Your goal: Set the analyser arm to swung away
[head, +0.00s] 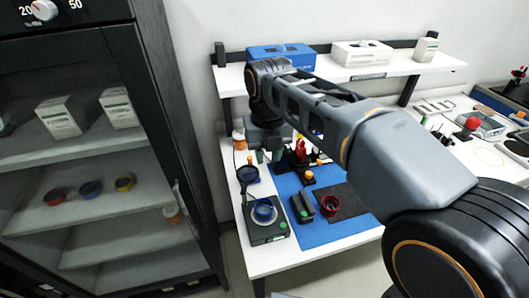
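My gripper (268,155) hangs over the back left of the white bench, pointing down. Its fingertips are small and dark here, and I cannot tell how far apart they are. Just right of it, on the blue mat (318,232), stands a dark instrument with red parts (300,150) and small orange knobs. A black piece with an orange knob (309,176) sits in front of it. I cannot tell for sure which part is the analyser arm or how it is set. My arm hides part of the instrument and the bench behind.
A shelf (390,68) with boxes runs above. A glass-fronted cabinet (200,165) stands close on the left.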

